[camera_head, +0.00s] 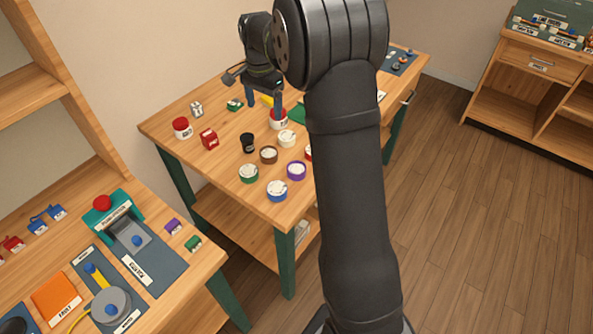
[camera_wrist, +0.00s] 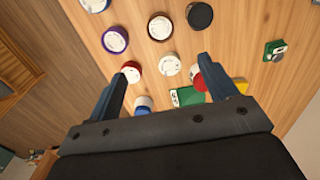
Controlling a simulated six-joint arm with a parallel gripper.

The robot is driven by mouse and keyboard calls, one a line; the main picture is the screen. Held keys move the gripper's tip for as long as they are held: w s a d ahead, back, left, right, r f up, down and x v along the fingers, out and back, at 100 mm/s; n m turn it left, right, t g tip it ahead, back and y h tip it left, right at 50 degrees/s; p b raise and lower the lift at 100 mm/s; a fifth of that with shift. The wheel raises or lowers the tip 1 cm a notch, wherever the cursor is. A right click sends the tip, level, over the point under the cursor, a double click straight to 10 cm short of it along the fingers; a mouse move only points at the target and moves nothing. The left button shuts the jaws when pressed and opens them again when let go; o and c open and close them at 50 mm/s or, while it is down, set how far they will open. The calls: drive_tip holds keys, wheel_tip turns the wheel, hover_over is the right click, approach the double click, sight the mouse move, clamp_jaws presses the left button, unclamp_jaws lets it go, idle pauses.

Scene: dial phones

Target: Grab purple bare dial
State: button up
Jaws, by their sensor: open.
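The purple bare dial (camera_head: 296,170) is a short round dial with a white face, on the wooden table near its front edge. In the wrist view the purple dial (camera_wrist: 115,40) is at the upper left, beyond the left fingertip and apart from it. My gripper (camera_head: 264,106) is open, over the table farther back than the purple dial, near a red-and-white dial (camera_head: 279,121). In the wrist view my gripper (camera_wrist: 165,75) has its fingers spread wide, with nothing held between them.
Close around the purple dial are a blue dial (camera_head: 277,190), a green dial (camera_head: 249,173), a brown dial (camera_head: 268,155) and a white dial (camera_head: 287,138). My arm hides part of the table's right side.

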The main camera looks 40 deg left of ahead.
drive_tip(key=n, duration=1.5)
hover_over(296, 169)
drive_tip(key=f, duration=1.2)
drive_tip(key=shift+s+d+f, duration=0.15)
drive_tip(key=shift+d, duration=0.1)
drive_tip(key=shift+w+a+f, duration=0.1)
drive_tip(key=shift+f, duration=1.25)
drive_tip(key=shift+w+a+f, duration=0.1)
drive_tip(key=shift+f, duration=1.25)
drive_tip(key=c, duration=1.1)
